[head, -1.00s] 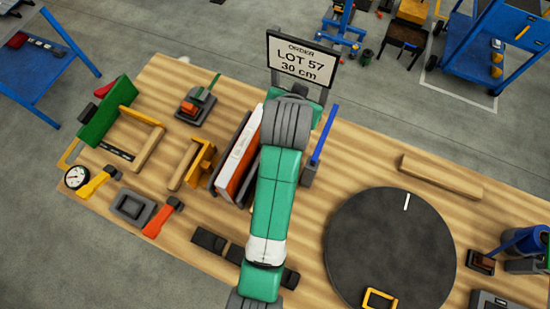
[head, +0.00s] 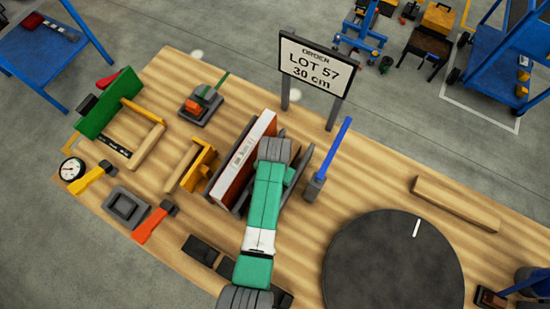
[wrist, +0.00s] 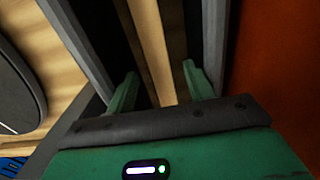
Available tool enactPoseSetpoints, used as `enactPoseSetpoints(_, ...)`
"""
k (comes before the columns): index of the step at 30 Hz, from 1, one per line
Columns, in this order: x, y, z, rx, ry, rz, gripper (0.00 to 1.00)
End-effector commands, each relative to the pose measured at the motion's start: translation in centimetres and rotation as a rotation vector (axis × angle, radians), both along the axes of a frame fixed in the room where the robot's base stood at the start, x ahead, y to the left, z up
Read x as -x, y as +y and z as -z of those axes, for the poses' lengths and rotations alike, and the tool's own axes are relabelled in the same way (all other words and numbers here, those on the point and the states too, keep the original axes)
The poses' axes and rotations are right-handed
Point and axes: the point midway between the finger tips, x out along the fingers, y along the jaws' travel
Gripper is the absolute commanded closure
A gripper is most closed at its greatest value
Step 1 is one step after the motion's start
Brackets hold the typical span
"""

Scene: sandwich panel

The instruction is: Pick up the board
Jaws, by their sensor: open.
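A rack (head: 213,190) on the wooden table holds upright panels. One panel (head: 248,152) has an orange-red face and a white top edge with print; its orange face fills the right of the wrist view (wrist: 275,70). My arm covers part of the rack, and the gripper is hidden beneath it in the head view. In the wrist view my gripper (wrist: 160,76) is open, its two green fingers apart. A light wood-coloured strip (wrist: 152,45) runs between them, flanked by dark surfaces. I cannot tell whether this strip is a board's edge or the tabletop. The fingers hold nothing.
A sign (head: 315,70) reading "ORDER LOT 57 30 cm" stands behind the rack. A blue-handled tool (head: 328,160) stands to its right, near a dark round turntable (head: 393,268) and a wooden bar (head: 455,204). Yellow brackets (head: 200,165) and hand tools lie left.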

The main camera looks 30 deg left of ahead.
Motion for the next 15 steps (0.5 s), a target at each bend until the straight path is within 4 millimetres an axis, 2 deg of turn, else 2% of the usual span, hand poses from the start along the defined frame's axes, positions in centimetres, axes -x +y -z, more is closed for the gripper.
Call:
enactPoseSetpoints(1,-0.1,-0.1,1.1,0.001,0.003,0.0,0.47)
enactPoseSetpoints(4,-0.1,0.0,2.2,0.0,0.0,0.0,0.47)
enactPoseSetpoints(11,-0.1,0.0,2.5,0.0,-0.001,0.0,0.47)
enactPoseSetpoints(12,-0.1,0.0,2.5,0.0,-0.001,0.0,0.49)
enactPoseSetpoints(15,-0.1,0.0,2.5,0.0,-0.001,0.0,0.69)
